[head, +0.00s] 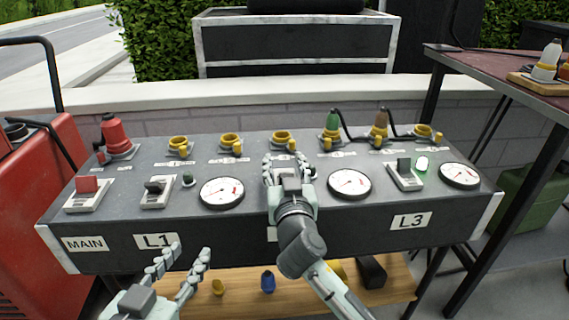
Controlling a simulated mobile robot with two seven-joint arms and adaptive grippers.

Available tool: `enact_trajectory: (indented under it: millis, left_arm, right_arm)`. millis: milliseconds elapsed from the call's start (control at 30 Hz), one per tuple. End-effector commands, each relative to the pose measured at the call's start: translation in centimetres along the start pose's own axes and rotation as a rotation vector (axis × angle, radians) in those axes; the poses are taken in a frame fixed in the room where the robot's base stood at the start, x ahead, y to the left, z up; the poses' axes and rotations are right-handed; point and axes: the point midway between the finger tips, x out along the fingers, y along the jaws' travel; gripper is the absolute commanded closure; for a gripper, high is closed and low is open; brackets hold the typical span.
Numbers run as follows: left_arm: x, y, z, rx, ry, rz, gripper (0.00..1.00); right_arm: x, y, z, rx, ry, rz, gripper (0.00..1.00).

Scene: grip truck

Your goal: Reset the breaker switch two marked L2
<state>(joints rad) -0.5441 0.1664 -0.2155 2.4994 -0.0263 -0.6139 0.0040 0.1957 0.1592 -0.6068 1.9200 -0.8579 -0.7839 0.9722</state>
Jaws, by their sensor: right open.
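The grey breaker panel (258,160) spans the middle of the head view, its front marked MAIN, L1 and L3. The label between L1 and L3 is mostly hidden behind my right arm, and so is its switch. My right gripper (290,160) is open over that middle switch position, fingers pointing away from me; I cannot tell whether it touches the switch. The L1 switch (155,187) is dark, with an unlit lamp (188,179) beside it. The L3 switch (404,166) has a glowing lamp (422,163). My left gripper (184,266) is open and empty in front of the panel.
A red MAIN switch (87,185) and red plug (116,137) are at the panel's left. Yellow sockets line the back, with a green plug (332,125) and cables. A gauge (350,184) lies right of my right gripper. A side table (500,68) stands right.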

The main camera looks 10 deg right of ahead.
Motion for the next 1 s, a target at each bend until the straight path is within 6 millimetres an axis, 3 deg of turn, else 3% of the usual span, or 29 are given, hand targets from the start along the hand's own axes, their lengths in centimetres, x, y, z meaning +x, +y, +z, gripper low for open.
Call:
enact_trajectory:
  millis: [167, 533, 933, 1000]
  left_arm:
    - [0.00, -0.01, 0.03, 0.000, -0.001, 0.000, 0.65]
    - [-0.01, -0.01, 0.05, 0.000, -0.001, 0.000, 0.65]
    - [-0.04, -0.02, 0.03, 0.000, -0.005, 0.000, 0.65]
    - [-0.12, -0.44, 0.88, 0.005, -0.050, -0.008, 0.65]
  right_arm:
    - [-0.02, 0.00, 0.02, 0.000, 0.000, 0.000, 0.55]
    - [-0.05, 0.01, 0.02, 0.000, 0.000, 0.000, 1.00]
    - [-0.05, 0.00, -0.03, 0.000, -0.002, 0.000, 1.00]
    - [-0.02, 0.01, -0.11, 0.000, -0.007, 0.001, 1.00]
